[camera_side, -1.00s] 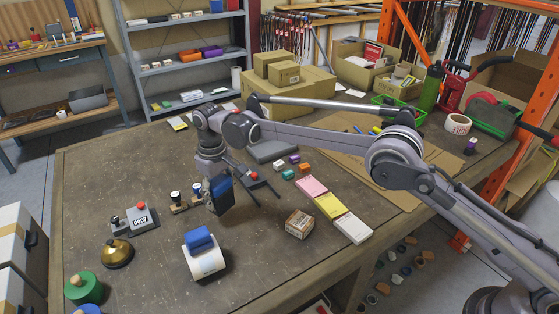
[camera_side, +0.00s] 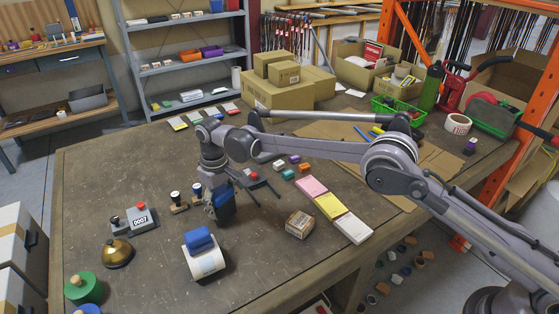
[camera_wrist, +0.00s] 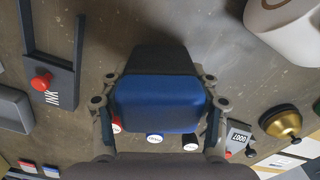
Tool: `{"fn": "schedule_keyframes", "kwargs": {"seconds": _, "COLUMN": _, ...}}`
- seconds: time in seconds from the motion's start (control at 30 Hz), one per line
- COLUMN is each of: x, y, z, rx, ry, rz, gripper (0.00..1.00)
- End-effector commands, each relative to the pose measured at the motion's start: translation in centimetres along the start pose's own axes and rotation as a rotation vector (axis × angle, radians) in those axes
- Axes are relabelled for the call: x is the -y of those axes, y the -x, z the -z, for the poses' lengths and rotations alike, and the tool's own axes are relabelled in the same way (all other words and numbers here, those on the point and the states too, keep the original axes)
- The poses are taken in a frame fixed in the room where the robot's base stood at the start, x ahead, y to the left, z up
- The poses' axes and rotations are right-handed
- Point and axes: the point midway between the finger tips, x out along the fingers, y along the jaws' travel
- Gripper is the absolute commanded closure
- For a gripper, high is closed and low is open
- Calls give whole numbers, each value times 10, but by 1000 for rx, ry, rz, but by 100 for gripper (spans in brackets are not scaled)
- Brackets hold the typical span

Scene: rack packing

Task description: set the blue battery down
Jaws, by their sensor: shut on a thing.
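The blue battery (camera_side: 226,207) is dark blue with a black part, and it hangs upright from my gripper (camera_side: 213,193) low over the middle of the table. In the wrist view the battery (camera_wrist: 157,103) fills the space between the two fingers of my gripper (camera_wrist: 158,92), which is shut on it. Its blue end faces the camera and its dark body extends beyond. The side view does not clearly show whether its lower end touches the table (camera_side: 130,175).
Stamps (camera_side: 178,203) stand close on the left, beside a grey numbering device (camera_side: 135,221) and a brass bell (camera_side: 117,253). A black ink pad with a red knob (camera_wrist: 42,80) lies nearby.

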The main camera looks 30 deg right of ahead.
Motion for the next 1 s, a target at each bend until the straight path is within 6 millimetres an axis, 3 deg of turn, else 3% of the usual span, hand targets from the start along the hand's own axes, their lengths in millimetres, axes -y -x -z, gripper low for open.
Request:
{"fn": "schedule_keyframes", "kwargs": {"seconds": 0.7, "x": 0, "y": -11, "z": 0, "rx": 0, "ry": 0, "rz": 0, "gripper": 89}}
{"fn": "schedule_keyframes", "kwargs": {"seconds": 0.73, "x": 0, "y": -11, "z": 0, "rx": 0, "ry": 0, "rz": 0, "gripper": 33}}
{"fn": "schedule_keyframes", "kwargs": {"seconds": 0.8, "x": 0, "y": -11, "z": 0, "rx": 0, "ry": 0, "rz": 0, "gripper": 12}}
{"fn": "schedule_keyframes", "kwargs": {"seconds": 1.0, "x": 0, "y": -11, "z": 0, "rx": 0, "ry": 0, "rz": 0, "gripper": 12}}
